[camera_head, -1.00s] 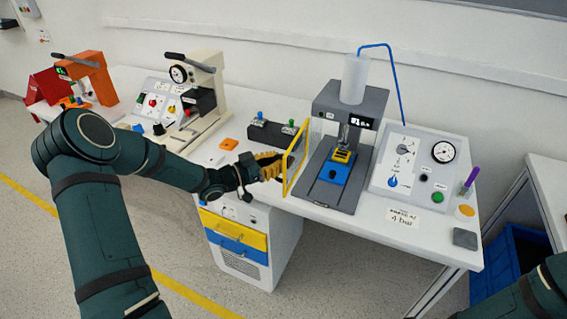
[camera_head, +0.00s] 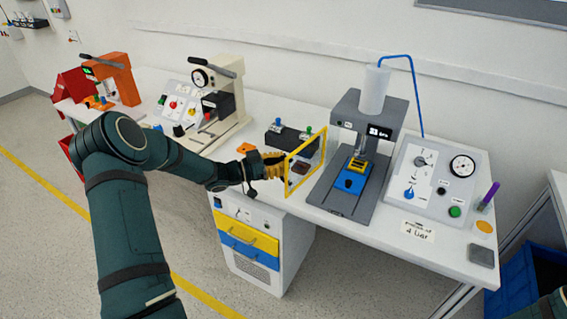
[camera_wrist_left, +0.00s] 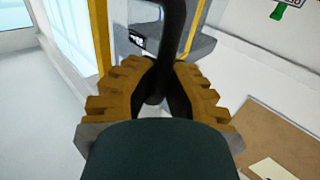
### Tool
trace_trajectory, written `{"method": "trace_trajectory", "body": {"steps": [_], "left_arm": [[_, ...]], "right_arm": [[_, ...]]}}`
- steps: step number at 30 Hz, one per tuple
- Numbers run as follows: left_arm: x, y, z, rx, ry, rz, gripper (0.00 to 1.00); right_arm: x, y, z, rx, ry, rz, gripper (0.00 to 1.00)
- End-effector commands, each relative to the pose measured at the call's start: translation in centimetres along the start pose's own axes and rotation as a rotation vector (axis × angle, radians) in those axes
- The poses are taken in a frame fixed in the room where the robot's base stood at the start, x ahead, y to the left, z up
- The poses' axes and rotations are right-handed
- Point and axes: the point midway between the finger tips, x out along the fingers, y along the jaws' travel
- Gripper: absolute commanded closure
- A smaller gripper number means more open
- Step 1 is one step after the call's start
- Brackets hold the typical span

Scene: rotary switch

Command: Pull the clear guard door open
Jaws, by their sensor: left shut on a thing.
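The clear guard door (camera_head: 290,172) has a yellow frame and stands swung out at the left of the grey press (camera_head: 379,157). My left gripper (camera_head: 277,167) is at the door's near left side, shut on its black handle. In the left wrist view the yellow ribbed fingers (camera_wrist_left: 158,84) close around the dark handle (camera_wrist_left: 172,45), and the door's yellow frame (camera_wrist_left: 100,30) shows at upper left. The handle is mostly hidden by my gripper in the head view. A blue block (camera_head: 350,182) sits under the press. My right gripper is out of view.
A black box with knobs (camera_head: 288,138) stands behind the door. An orange piece (camera_head: 246,148) lies left of it. The control panel (camera_head: 436,180) is right of the press. A white drawer cabinet (camera_head: 258,243) is below the bench.

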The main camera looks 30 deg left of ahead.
Motion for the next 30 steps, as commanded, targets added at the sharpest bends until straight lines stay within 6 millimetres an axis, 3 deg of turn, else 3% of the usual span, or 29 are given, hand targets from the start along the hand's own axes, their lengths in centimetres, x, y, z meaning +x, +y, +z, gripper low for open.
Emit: {"method": "trace_trajectory", "body": {"steps": [1, 3, 4, 5, 17, 30], "left_arm": [[-0.4, -0.1, 0.2, -0.001, -0.006, -0.005, 1.00], [-0.4, -0.1, 0.2, -0.001, -0.006, -0.005, 0.70], [-0.3, -0.1, 0.2, -0.001, -0.005, -0.005, 0.60], [-0.3, -0.1, 0.2, -0.001, -0.005, -0.004, 0.57], [-0.8, -0.1, 0.1, 0.001, -0.003, -0.003, 0.57], [-9.0, -0.1, 0.1, 0.002, -0.005, -0.006, 0.57]], "right_arm": [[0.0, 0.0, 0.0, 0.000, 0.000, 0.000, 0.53], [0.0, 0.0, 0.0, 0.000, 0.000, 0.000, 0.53], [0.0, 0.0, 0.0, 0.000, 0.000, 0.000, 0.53], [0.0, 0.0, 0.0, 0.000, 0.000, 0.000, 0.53], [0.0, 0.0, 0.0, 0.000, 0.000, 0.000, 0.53], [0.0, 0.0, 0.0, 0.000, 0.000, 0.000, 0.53]]}}
